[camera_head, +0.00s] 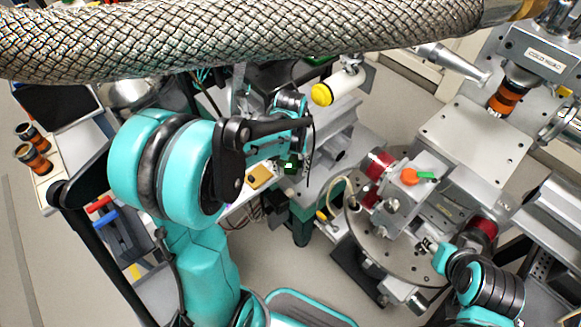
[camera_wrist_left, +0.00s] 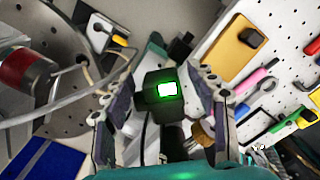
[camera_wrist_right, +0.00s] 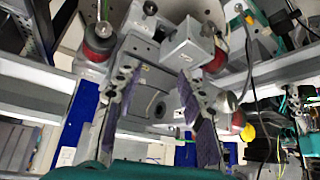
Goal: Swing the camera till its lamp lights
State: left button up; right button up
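The camera (camera_wrist_left: 160,112) is a small black box, and its lamp (camera_wrist_left: 167,89) glows green with a bright white centre in the left wrist view. The camera (camera_head: 291,168) also shows in the head view, small and dark, beside my left gripper (camera_head: 304,150). My left gripper (camera_wrist_left: 160,85) has one finger on either side of the camera; its fingers are spread and I see no firm grip. The camera's mount is mostly hidden. My right gripper (camera_wrist_right: 155,78) is open and empty. It shows small in the head view (camera_head: 428,246) by the round plate.
The round perforated plate (camera_head: 372,247) carries red-ended parts and a block with an orange knob (camera_head: 409,177). A braided hose (camera_head: 240,35) crosses the top. A white-and-yellow cylinder (camera_head: 338,88) stands beyond the left gripper. A pegboard with tools (camera_wrist_left: 262,75) is close to it.

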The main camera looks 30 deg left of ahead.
pick_arm(q)
notch_tip(320, 180, up, 12)
dwell(0.6)
dwell(0.4)
jog(key=s+d+f+m+t, duration=0.2)
jog(key=s+d+m+t, duration=0.2)
jog(key=s, duration=0.6)
jog(key=d+t, duration=0.2)
jog(key=t, duration=0.1)
jog(key=shift+s+d+m, duration=0.3)
jog(key=shift+d+m, duration=0.1)
dwell(1.0)
